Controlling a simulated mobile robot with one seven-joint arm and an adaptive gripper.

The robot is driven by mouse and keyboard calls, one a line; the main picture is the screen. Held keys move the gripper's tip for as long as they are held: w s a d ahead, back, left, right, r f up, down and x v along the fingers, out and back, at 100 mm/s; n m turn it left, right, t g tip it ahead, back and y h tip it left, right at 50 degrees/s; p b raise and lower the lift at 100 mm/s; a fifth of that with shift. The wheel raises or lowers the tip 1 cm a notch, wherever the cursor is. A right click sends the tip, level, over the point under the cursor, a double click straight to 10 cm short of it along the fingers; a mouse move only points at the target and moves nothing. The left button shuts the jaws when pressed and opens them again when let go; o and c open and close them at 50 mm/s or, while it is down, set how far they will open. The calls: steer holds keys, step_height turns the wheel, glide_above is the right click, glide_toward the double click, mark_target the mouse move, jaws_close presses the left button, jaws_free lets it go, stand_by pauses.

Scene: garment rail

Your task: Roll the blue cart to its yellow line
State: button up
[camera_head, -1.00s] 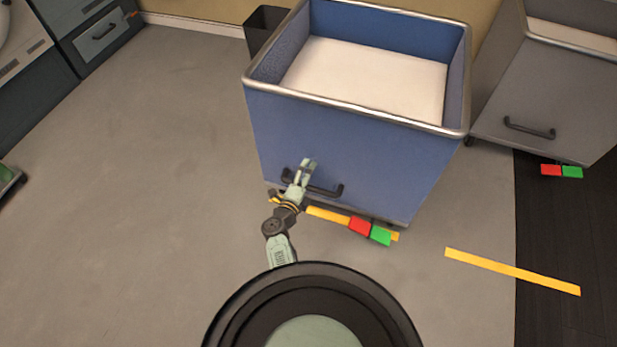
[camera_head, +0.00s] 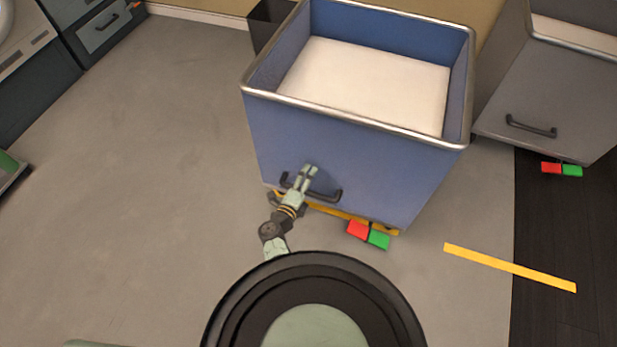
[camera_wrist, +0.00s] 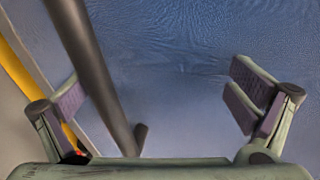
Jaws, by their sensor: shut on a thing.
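The blue cart (camera_head: 345,150) stands upright in the middle of the head view, an open box with a pale inside and a metal rim. Its dark bar handle (camera_head: 328,194) is on the near face. My gripper (camera_head: 307,175) is at the left part of this handle, shut on it. In the wrist view the handle (camera_wrist: 92,65) runs between the fingers, nearer the left one. A yellow line (camera_head: 335,212) lies along the cart's near bottom edge, partly hidden by the cart. Another yellow line (camera_head: 510,267) lies bare on the floor to the right.
Red (camera_head: 358,230) and green (camera_head: 379,240) pedals stick out at the blue cart's near bottom edge. A grey cart (camera_head: 545,100) stands at the right. A dark bin (camera_head: 268,25) is behind the blue cart.

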steer(key=s, duration=0.1)
steer(key=s+a+r, duration=0.1)
steer(key=s+n, duration=0.1)
steer(key=shift+a+r+t, duration=0.35)
steer(key=shift+r+t, duration=0.05)
steer(key=shift+s+a+r+p, duration=0.25)
steer(key=shift+s+p, duration=0.2)
steer(key=shift+s, duration=0.15)
steer(key=shift+c, duration=0.6)
steer(key=shift+s+r, duration=0.35)
steer(key=shift+r, duration=0.1)
steer(key=c, duration=0.6)
steer(key=shift+s+a+f+p, duration=0.15)
steer(key=shift+s+p, duration=0.25)
steer(key=shift+s, duration=0.05)
steer(key=shift+c, duration=1.2)
steer(key=shift+d+p+v, duration=0.2)
steer(key=shift+p+v, duration=0.15)
steer(key=shift+v, duration=0.75)
steer(key=shift+s, duration=0.1)
